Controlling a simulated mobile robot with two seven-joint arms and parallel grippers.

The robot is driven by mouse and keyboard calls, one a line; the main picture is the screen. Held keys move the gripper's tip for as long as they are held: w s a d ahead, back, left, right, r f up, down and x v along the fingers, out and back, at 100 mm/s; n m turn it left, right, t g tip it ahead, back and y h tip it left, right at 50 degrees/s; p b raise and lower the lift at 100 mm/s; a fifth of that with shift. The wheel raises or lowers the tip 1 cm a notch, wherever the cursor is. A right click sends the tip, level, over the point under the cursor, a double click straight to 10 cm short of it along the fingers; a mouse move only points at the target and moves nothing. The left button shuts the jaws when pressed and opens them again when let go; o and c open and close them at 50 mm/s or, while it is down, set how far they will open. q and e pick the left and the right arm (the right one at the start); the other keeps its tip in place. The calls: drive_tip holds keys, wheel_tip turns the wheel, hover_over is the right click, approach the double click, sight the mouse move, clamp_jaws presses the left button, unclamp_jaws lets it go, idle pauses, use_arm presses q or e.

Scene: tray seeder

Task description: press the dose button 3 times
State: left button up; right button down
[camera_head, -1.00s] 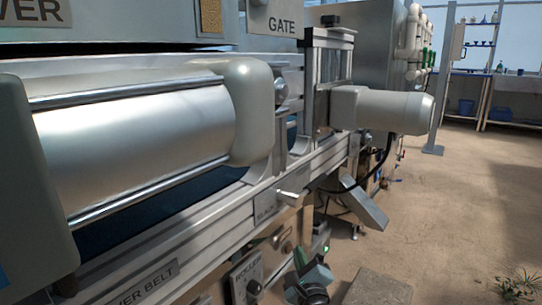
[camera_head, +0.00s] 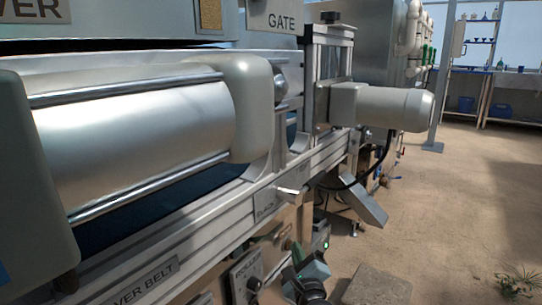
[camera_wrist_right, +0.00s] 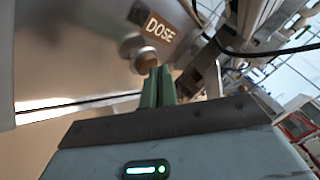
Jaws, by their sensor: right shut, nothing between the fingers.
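The DOSE label (camera_wrist_right: 160,29) shows in the right wrist view on a metal panel. The round brownish dose button (camera_wrist_right: 144,60) is just below it. My right gripper (camera_wrist_right: 159,70) is shut and empty, its green fingertips overlapping the button's lower right edge in the picture. I cannot tell whether they touch it or whether it is pressed in. In the head view my right gripper (camera_head: 298,250) is low at the machine's front, right of the ROLLER knob (camera_head: 254,284); the button is not clear there. My left gripper is not in view.
A machine rail (camera_head: 215,215) runs diagonally above my right gripper, with a small lever (camera_head: 290,191) sticking out. A grey motor (camera_head: 395,107) and a metal chute (camera_head: 368,205) stand beyond. Open floor (camera_head: 460,200) lies to the right.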

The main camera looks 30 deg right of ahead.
drive_tip(key=shift+w+f, duration=0.15)
drive_tip(key=shift+w, duration=0.05)
idle(0.4)
drive_tip(key=shift+s, duration=0.2)
drive_tip(key=shift+s+d+f+p, duration=0.2)
drive_tip(key=shift+s+p, duration=0.15)
drive_tip(key=shift+s, duration=0.15)
drive_tip(key=shift+s+d+f+p, duration=0.1)
drive_tip(key=shift+s+d+p, duration=0.2)
drive_tip(key=shift+s, duration=0.4)
drive_tip(key=shift+s+d+f+p, duration=0.1)
drive_tip(key=shift+s+d+p, duration=0.2)
drive_tip(key=shift+s, duration=0.45)
drive_tip(key=shift+s+d+p, duration=0.3)
drive_tip(key=shift+s, duration=0.4)
idle(1.3)
